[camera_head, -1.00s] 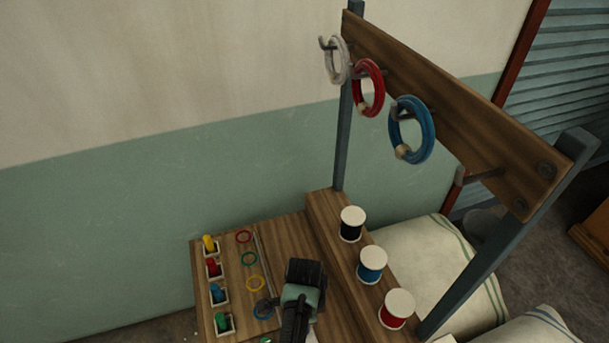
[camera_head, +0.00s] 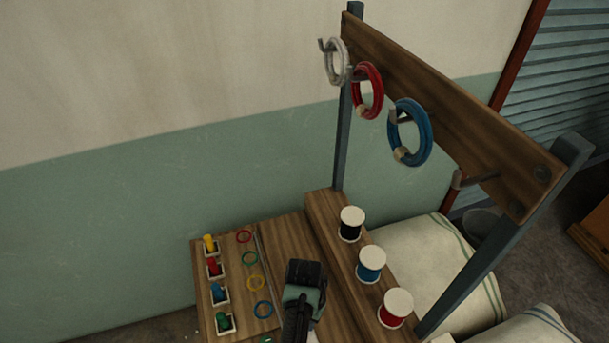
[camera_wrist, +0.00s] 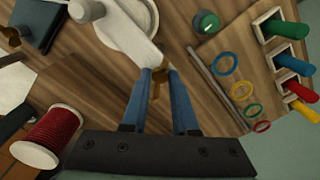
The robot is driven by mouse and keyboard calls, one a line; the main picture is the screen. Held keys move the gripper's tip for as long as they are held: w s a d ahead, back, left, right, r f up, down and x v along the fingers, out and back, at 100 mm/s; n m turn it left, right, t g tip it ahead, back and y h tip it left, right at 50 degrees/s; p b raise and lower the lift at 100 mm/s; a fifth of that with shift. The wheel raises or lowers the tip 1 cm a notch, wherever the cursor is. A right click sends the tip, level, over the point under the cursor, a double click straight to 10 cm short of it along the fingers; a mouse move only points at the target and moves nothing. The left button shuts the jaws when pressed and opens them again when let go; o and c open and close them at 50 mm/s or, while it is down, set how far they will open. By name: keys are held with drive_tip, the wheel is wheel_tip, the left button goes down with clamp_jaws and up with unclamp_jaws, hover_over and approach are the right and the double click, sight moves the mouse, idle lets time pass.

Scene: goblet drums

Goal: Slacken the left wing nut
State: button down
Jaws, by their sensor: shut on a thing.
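In the wrist view, a brass wing nut (camera_wrist: 159,86) shows between my gripper's fingertips (camera_wrist: 161,76), at the end of a white bar (camera_wrist: 122,34). My gripper's two blue fingers are shut on it. It is the left one of the pair as the head view runs, since the wrist view is turned about. A second brass wing nut (camera_wrist: 12,36) stands apart at the far left of the wrist view. In the head view my dark wrist hides the wing nuts.
Coloured plugs (camera_head: 214,268) in holders and rings (camera_head: 249,258) lie beside a thin rod. Thread spools (camera_head: 371,264) stand on a raised ledge. Cord coils (camera_head: 410,132) hang from a rack above. A white round piece (camera_wrist: 133,18) and green knob (camera_wrist: 206,22) are close to my gripper.

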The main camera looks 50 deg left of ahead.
drive_tip(key=n, duration=1.3)
drive_tip(key=shift+n, duration=0.3)
drive_tip(key=n, duration=0.7)
drive_tip(key=shift+w+p, duration=0.1)
drive_tip(key=shift+p, duration=0.25)
drive_tip(key=n, duration=0.3)
drive_tip(key=shift+n, duration=2.3)
drive_tip(key=c, duration=0.7)
unclamp_jaws()
